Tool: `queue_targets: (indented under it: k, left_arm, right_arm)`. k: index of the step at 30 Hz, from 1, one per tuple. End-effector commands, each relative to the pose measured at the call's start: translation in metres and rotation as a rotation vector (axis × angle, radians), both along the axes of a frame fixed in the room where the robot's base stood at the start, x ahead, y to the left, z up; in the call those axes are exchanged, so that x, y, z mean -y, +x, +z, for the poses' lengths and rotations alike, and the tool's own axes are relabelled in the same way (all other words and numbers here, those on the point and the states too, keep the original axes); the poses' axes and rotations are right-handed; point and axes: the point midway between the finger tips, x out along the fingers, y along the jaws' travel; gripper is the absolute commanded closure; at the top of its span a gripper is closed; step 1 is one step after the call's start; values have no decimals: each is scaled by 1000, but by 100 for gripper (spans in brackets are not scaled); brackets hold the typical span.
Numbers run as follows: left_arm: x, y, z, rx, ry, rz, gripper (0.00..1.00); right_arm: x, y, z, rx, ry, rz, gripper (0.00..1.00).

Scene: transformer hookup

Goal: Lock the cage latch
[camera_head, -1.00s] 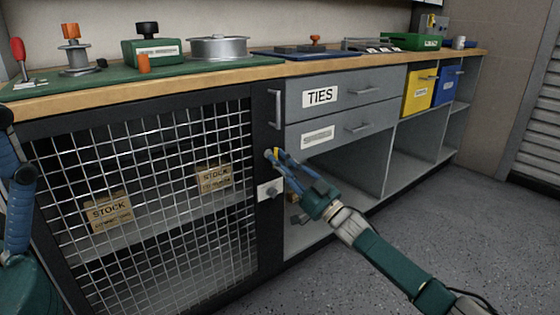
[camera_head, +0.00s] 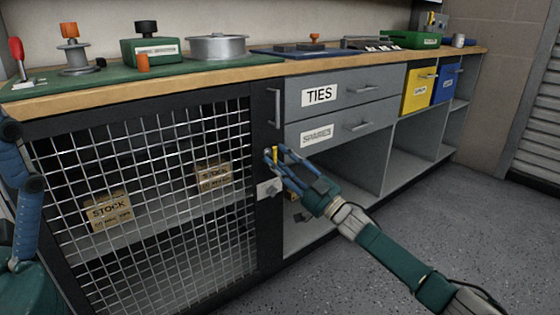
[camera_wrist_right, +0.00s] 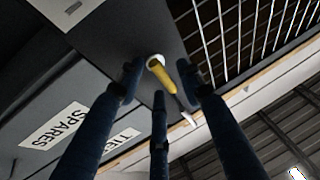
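The cage door (camera_head: 140,190) is a dark frame with wire mesh and stands closed at the left of the bench. Its latch lever (camera_head: 275,153) is yellow and sits on the frame's right upright. In the right wrist view the yellow lever (camera_wrist_right: 161,74) sticks out from a white round base. My right gripper (camera_head: 274,156) has its blue fingers spread around the lever. In the wrist view the fingers (camera_wrist_right: 160,88) stand on both sides of it with gaps. My left gripper (camera_head: 18,200) is partly cut off at the left edge; its opening is unclear.
A pale plate with a knob (camera_head: 268,188) is below the lever. The SPARES drawer (camera_head: 340,129) and TIES drawer (camera_head: 345,92) are close on the right. The wooden worktop (camera_head: 150,88) is above. The grey floor (camera_head: 350,260) in front is clear.

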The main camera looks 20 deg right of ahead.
Motion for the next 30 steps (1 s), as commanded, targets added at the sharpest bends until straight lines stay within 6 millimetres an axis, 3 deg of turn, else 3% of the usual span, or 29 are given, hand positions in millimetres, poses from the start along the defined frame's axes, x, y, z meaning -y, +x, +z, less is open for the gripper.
queue_targets:
  k: [10, 22, 30]
  left_arm:
    - [0, -1, 1, 4, 3, 2, 18]
    - [0, -1, 1, 2, 0, 1, 18]
    - [0, -1, 1, 2, 0, 1, 18]
  right_arm:
    - [6, -9, -4, 0, 1, 0, 64]
    - [45, -73, -36, -3, 1, 0, 64]
    - [57, -94, -45, 0, 1, 0, 64]
